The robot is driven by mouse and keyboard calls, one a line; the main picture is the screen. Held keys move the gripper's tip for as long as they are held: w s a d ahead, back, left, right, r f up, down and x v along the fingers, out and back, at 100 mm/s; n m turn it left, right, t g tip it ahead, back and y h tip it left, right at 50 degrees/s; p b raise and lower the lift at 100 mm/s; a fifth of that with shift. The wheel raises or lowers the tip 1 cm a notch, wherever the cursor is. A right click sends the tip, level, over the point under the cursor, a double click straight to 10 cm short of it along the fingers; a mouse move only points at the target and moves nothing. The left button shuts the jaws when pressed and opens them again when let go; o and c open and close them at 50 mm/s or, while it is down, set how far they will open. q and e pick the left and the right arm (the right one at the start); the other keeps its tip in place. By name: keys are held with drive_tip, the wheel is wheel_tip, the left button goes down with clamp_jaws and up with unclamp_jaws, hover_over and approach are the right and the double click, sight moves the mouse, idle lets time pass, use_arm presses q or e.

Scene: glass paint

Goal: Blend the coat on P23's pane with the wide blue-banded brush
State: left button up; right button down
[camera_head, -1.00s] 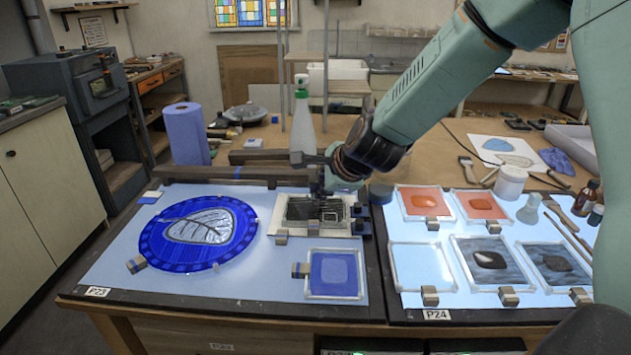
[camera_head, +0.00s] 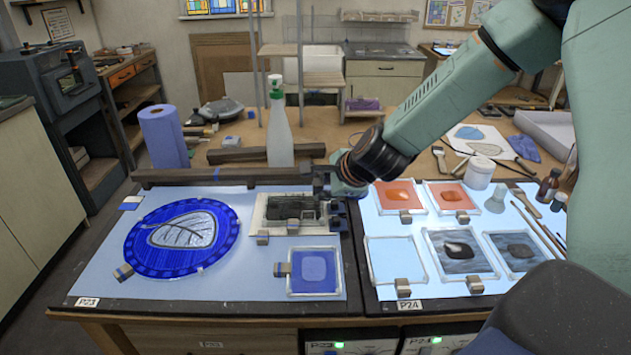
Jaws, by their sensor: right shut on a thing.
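The P23 light table (camera_head: 90,288) bears a round blue glass piece (camera_head: 150,259) with a grey leaf, and a small square pane (camera_head: 313,268) with a blue coat in a pale frame. My right gripper (camera_head: 327,202) is low at the right edge of a pale board (camera_head: 262,225) with a dark piece (camera_head: 293,208) on it, behind the square pane. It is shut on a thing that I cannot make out. I cannot clearly see the wide blue-banded brush. My left gripper is not in view.
A spray bottle (camera_head: 279,135) and dark bars (camera_head: 190,174) stand behind the P23 table. A paper roll (camera_head: 163,138) is at the left. The P24 table (camera_head: 380,293) holds several framed panes. A brush (camera_head: 440,158) lies behind it, near a white jar (camera_head: 480,173).

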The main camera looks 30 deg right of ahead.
drive_tip(key=shift+w+a+r+p, duration=0.1)
drive_tip(key=shift+a+r+p, duration=0.05)
drive_tip(key=shift+r+p, duration=0.4)
drive_tip(key=w+d+b, duration=0.1)
drive_tip(key=w+d, duration=0.2)
drive_tip(key=shift+w+d, duration=0.1)
drive_tip(key=shift+w, duration=0.3)
drive_tip(key=shift+s, duration=0.1)
drive_tip(key=shift+w+a+b, duration=0.2)
drive_tip(key=shift+w+b, duration=0.05)
drive_tip(key=shift+b, duration=0.15)
drive_tip(key=shift+f, duration=0.1)
